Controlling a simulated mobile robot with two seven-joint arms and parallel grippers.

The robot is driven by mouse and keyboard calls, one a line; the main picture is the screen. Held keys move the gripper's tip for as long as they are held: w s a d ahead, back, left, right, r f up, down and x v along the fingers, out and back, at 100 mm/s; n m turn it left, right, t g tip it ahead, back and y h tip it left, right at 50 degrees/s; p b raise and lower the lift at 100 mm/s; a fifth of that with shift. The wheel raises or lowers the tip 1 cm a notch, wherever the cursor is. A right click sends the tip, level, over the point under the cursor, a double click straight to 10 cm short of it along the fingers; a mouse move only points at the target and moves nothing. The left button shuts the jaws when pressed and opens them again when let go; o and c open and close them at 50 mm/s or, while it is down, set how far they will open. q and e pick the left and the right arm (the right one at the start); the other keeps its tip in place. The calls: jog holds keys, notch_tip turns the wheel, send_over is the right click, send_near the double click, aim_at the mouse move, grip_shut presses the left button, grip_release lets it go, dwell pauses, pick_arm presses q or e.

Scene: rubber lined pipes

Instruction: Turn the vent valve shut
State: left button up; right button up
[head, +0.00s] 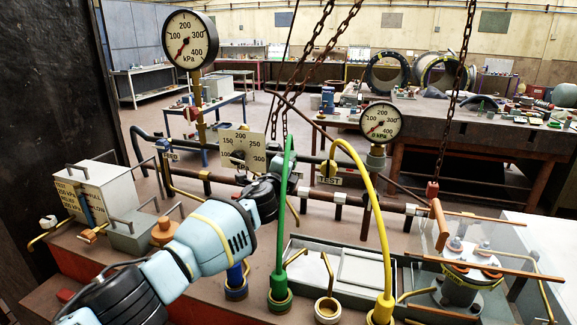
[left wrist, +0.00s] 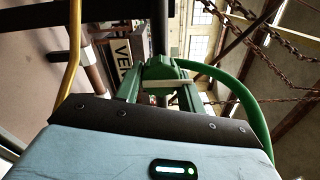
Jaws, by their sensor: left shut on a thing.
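My left gripper (head: 284,182) reaches in from the left and its tip is at the pipe run, beside the upright green hose. In the left wrist view its fingers (left wrist: 160,95) are closed on a green part, which I take to be the handle of the vent valve (left wrist: 162,68). A sign reading "VEN" (left wrist: 125,52), partly covered, stands just behind it. In the head view the gripper hides the valve, and I cannot tell the handle's angle. My right gripper is in neither view.
The green hose (head: 284,225) rises close beside my gripper. A yellow hose (head: 384,220) arches to its right by the TEST label (head: 328,181). A dial plate (head: 241,149) stands behind. Pressure gauges (head: 190,40) (head: 381,122) stand left and right. Chains (head: 318,40) hang above.

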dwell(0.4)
pick_arm(q)
jog(key=o, duration=1)
jog(key=shift+c, duration=0.2)
jog(key=shift+s+a, duration=0.15)
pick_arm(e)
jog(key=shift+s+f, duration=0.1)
pick_arm(q)
jog(key=v, duration=0.7)
jog(key=shift+s, duration=0.2)
